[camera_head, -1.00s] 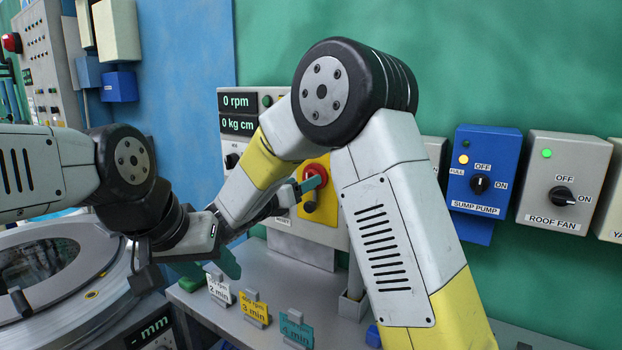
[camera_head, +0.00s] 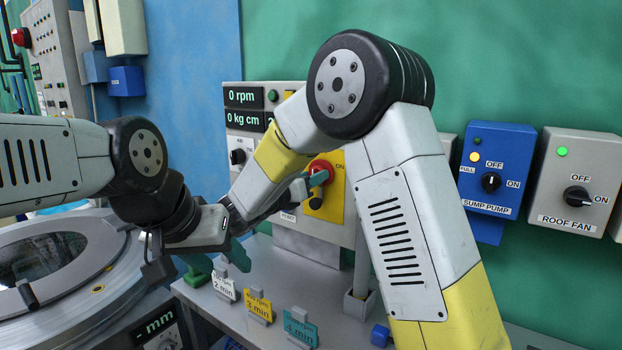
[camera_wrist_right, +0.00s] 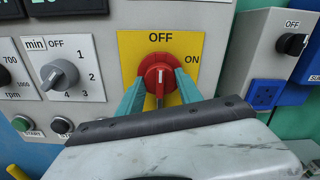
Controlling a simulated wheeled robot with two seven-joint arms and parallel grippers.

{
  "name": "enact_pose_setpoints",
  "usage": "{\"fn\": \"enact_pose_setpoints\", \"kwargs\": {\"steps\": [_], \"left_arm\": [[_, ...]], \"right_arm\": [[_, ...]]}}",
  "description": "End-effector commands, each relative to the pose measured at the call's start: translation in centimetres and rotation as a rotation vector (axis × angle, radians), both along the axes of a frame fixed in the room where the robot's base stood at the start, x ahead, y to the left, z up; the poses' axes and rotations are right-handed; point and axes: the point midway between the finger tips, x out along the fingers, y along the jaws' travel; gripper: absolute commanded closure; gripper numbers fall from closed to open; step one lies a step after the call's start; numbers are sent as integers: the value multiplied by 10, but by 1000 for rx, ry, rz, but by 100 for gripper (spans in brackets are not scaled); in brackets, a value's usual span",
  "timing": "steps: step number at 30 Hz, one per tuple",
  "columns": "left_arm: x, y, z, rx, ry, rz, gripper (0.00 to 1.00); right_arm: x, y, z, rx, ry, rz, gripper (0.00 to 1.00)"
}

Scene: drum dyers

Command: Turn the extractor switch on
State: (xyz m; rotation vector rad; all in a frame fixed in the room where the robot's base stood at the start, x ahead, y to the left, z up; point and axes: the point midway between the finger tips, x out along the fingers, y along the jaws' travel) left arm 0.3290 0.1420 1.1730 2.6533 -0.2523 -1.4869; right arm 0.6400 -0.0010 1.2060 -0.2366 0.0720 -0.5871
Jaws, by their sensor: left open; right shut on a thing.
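The extractor switch is a red rotary knob (camera_wrist_right: 158,75) on a yellow plate (camera_wrist_right: 196,42) marked OFF above and ON at the right. Its grip bar stands about upright, in line with OFF. My right gripper (camera_wrist_right: 160,90) is shut on the knob, with one teal finger on each side. In the head view the red knob (camera_head: 322,167) is partly covered by the right gripper (camera_head: 311,181). My left gripper (camera_head: 216,262) is open and empty above the grey bench, to the left of the panel.
A timer knob (camera_wrist_right: 60,74) is left of the switch. Sump pump (camera_head: 497,168) and roof fan (camera_head: 574,182) boxes hang to the right. Upright cards, including a yellow one (camera_head: 258,305), stand on the bench (camera_head: 275,278). A round drum lid (camera_head: 100,258) is at the left.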

Motion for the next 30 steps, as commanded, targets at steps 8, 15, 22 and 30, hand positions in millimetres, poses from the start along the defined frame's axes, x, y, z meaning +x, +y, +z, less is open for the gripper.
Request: {"fn": "enact_pose_setpoints", "kwargs": {"steps": [8, 15, 22, 30], "left_arm": [[0, 0, 0, 0, 0, 0, 49], [0, 0, 0, 0, 0, 0, 49], [0, 0, 0, 0, 0, 0, 49], [0, 0, 0, 0, 0, 0, 49]], "right_arm": [[0, 0, 0, 106, -71, 1, 98], [0, 1, -1, 280, -186, 2, 98], [0, 0, -1, 462, -307, 0, 98], [0, 0, -1, 675, -450, -1, 98]]}}
